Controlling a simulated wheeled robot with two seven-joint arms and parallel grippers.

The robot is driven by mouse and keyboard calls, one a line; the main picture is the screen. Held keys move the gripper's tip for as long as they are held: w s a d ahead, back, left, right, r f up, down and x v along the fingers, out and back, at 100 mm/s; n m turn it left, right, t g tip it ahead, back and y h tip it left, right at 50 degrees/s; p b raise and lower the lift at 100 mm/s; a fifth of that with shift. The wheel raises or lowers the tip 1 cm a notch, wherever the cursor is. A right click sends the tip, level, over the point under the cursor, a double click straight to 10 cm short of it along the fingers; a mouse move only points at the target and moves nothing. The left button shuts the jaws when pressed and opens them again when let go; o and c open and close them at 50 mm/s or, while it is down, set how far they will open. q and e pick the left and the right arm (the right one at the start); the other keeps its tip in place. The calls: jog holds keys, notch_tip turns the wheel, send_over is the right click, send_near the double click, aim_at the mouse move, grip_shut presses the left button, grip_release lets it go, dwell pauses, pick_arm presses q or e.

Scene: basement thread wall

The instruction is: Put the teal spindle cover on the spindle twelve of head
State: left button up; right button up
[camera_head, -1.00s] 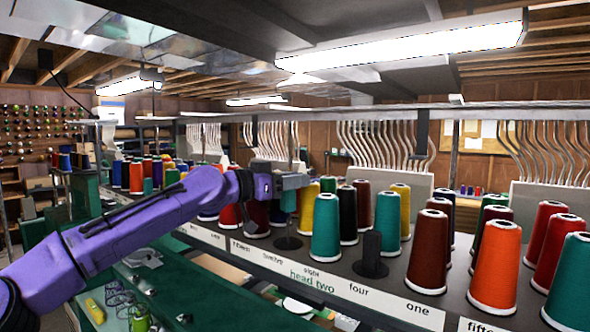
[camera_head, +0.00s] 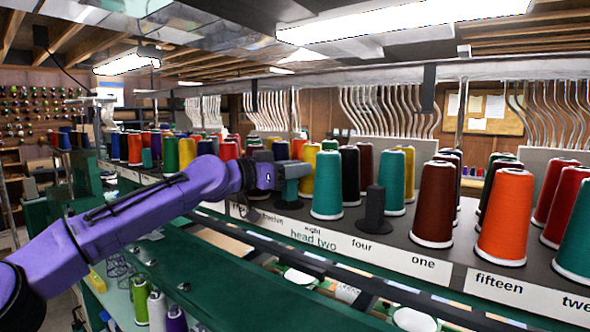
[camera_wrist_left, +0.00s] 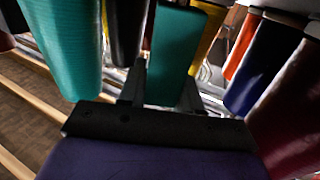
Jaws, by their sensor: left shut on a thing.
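My left gripper (camera_head: 293,171) is shut on the teal spindle cover (camera_head: 290,189), a small block-like piece. In the left wrist view the cover (camera_wrist_left: 174,52) stands between the two dark fingers. In the head view the cover is upright over a dark round spindle base (camera_head: 289,204) in the row of head two, left of the "eight" label (camera_head: 313,228). Its lower end is at or just above that base; I cannot tell if it is seated. The label there is partly hidden by my arm and too small to read surely. My right gripper is not in view.
A teal cone (camera_head: 327,188) stands close right of the gripper, and a dark covered spindle (camera_head: 375,209) stands by "four". Brown (camera_head: 435,207) and orange (camera_head: 504,220) cones follow at right. Many cones crowd behind. A green rail (camera_head: 240,270) runs in front.

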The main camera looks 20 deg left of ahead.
pick_arm(q)
jog(key=shift+s+a, duration=0.1)
jog(key=shift+f, duration=0.2)
jog(key=shift+f+b, duration=0.25)
jog(key=shift+b, duration=0.25)
jog(key=shift+r, duration=0.1)
jog(key=o, duration=1.2)
jog(key=shift+c, duration=0.2)
